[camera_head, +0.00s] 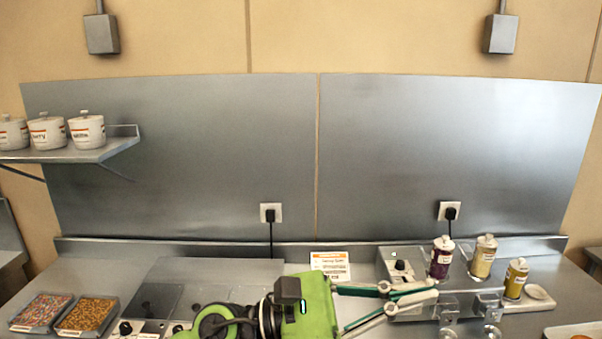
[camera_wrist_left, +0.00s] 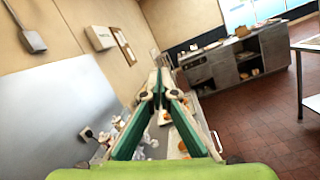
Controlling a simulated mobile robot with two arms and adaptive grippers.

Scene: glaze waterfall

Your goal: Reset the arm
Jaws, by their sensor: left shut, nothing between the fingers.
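My left gripper (camera_head: 432,291) comes in low in the head view, with a green body and jointed fingers pointing right. Its fingers look shut and hold nothing. In the left wrist view, the fingertips of the left gripper (camera_wrist_left: 159,78) meet at the middle, with no object between them. In the head view the fingers overlap the steel dispenser stand in the picture; I cannot tell whether they touch it. My right gripper is in neither view.
Sprinkle trays (camera_head: 87,316) lie at the left. A white card (camera_head: 330,265) stands at the back. Lidded jars (camera_head: 87,131) sit on a wall shelf (camera_head: 95,155).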

